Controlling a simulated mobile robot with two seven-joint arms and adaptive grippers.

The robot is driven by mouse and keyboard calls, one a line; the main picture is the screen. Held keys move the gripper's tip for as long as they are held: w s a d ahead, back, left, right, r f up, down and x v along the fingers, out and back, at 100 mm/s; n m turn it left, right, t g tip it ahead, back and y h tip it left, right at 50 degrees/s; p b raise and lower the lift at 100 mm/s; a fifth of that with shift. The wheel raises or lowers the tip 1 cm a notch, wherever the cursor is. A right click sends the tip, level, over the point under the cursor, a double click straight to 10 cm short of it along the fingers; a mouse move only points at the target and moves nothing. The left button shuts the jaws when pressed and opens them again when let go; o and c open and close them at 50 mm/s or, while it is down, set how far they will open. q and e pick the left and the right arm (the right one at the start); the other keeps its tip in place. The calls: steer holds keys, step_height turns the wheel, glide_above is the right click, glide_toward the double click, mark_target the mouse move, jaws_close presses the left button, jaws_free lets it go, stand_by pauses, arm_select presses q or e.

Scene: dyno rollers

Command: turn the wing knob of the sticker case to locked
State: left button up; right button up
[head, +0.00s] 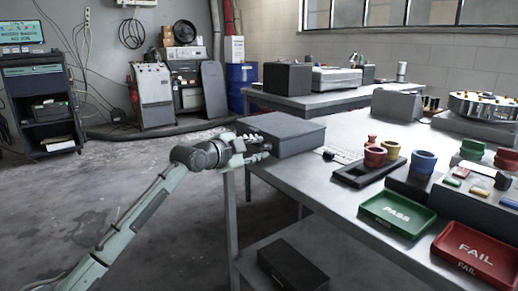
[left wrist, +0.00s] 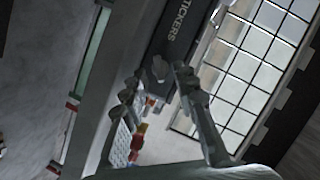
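The sticker case (head: 292,130) is a grey box at the left end of the workbench. In the left wrist view its dark face (left wrist: 178,32) reads "STICKERS", and the grey wing knob (left wrist: 160,68) stands out from it. My left gripper (head: 264,148) is at the case's left side, pointing at that face. In the left wrist view the fingers of my left gripper (left wrist: 156,88) are apart, with the knob between or just beyond their tips. I cannot tell whether they touch it. No lock marking is readable. The knob is hidden in the head view. My right gripper is not in view.
The workbench (head: 330,190) carries a black holder (head: 353,176) with coloured cups, a green PASS tray (head: 397,213) and a red FAIL tray (head: 478,250). A black box (head: 292,264) sits on the lower shelf. The floor left of the bench is open.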

arm_select(q)
steer(key=shift+w+d+f, duration=0.1)
steer(key=shift+w+d, duration=0.2)
steer(key=shift+c, duration=0.5)
jaws_close()
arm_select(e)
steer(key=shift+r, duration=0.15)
arm_select(q)
steer(key=n+g+p, duration=0.1)
steer(key=n+p, duration=0.1)
steer(key=p, duration=0.1)
steer(key=n+g+h+p, duration=0.1)
steer(key=n, duration=0.1)
steer(key=shift+w+a+r+g, duration=0.2)
steer(key=shift+w+r+g, duration=0.05)
steer(key=shift+r+g, duration=0.05)
steer(key=shift+w+n+g+p, duration=0.1)
steer(key=shift+n+g+p, duration=0.3)
steer(key=shift+n, duration=0.5)
steer(key=shift+w+a+n+g+h, duration=0.1)
steer(key=shift+n+g+h, duration=0.4)
steer(key=shift+n+g, duration=0.3)
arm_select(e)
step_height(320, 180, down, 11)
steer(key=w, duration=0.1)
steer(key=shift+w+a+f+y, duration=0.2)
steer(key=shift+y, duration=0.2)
